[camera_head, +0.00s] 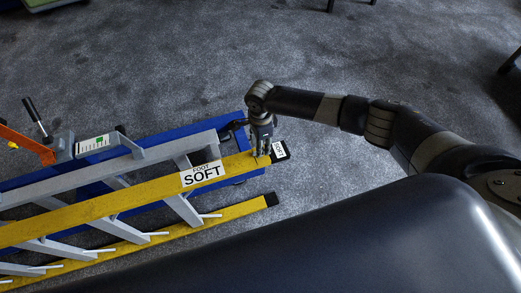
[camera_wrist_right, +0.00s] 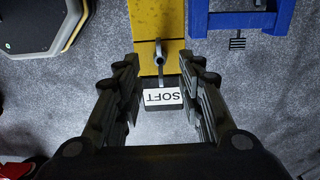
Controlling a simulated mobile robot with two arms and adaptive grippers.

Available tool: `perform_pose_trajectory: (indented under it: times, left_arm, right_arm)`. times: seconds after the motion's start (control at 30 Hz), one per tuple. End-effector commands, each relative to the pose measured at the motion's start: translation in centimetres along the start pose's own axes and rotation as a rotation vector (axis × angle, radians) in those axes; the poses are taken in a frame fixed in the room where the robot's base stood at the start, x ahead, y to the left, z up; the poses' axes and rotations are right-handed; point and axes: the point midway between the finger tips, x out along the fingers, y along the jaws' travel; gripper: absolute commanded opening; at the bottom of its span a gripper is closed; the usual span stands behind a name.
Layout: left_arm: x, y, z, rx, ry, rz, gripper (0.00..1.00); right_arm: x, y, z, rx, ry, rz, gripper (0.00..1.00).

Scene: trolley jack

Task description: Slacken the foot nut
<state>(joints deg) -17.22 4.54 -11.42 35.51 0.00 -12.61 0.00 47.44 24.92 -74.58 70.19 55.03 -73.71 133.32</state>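The upper yellow rail ends in a black foot with a "SOFT" label (camera_head: 279,150); this foot also shows in the right wrist view (camera_wrist_right: 163,97). A small grey metal fitting (camera_wrist_right: 159,55), apparently the foot nut, stands on the yellow rail (camera_wrist_right: 157,20) just before the foot. My right gripper (camera_head: 262,152) points down over this rail end. In the right wrist view its fingers (camera_wrist_right: 159,66) are spread wide on either side of the fitting, with nothing clearly gripped.
A blue frame (camera_head: 232,122) lies under and behind the ladder; part of it shows in the right wrist view (camera_wrist_right: 240,20). A grey block (camera_head: 92,143) and an orange bar (camera_head: 27,144) are at left. The lower yellow rail (camera_head: 235,209) ends nearby.

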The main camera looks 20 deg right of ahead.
Motion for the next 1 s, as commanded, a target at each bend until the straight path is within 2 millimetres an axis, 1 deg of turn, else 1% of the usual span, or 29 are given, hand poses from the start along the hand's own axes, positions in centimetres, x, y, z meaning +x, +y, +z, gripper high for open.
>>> perform_pose_trajectory:
  times: [0.03, 0.1, 0.23, 0.4, 0.63, 0.67, 0.7, 0.8, 1.0]
  left_arm:
    - [0.3, 0.0, 0.0, 0.0, 0.0, 0.0, 0.0]
    - [0.4, 0.0, 0.0, 0.0, 0.0, 0.0, 0.0]
    - [0.7, 0.0, 0.0, 0.0, 0.001, 0.0, 0.0]
    - [0.8, 0.0, 0.0, 0.0, 0.001, 0.0, 0.0]
    - [0.7, 0.0, 0.0, 0.0, 0.001, 0.0, 0.0]
    - [0.7, 0.0, 0.0, 0.0, 0.001, 0.0, 0.0]
    - [0.7, 0.0, 0.0, 0.0, 0.001, 0.0, 0.0]
    - [0.7, 0.0, 0.0, 0.0, 0.001, 0.0, 0.0]
    - [0.7, 0.0, 0.0, 0.001, 0.001, 0.0, 0.0]
  right_arm:
    - [1.1, 0.0, 0.1, -0.001, 0.001, 0.001, 0.35]
    - [2.2, 0.0, 0.0, -0.002, 0.001, -0.001, 0.35]
    - [3.6, 0.0, 0.1, -0.002, 0.0, 0.0, 0.35]
    - [4.4, 0.0, 0.1, -0.003, -0.001, -0.001, 0.35]
    - [4.4, 0.0, 0.1, -0.003, -0.001, -0.001, 0.35]
    - [4.4, 0.0, 0.1, -0.003, -0.001, -0.002, 0.31]
    - [4.4, 0.0, 0.1, -0.003, -0.001, -0.001, 0.22]
    - [4.4, 0.0, 0.1, -0.003, -0.001, -0.002, 0.0]
    - [4.4, 0.0, 0.1, -0.004, -0.001, -0.002, 0.0]
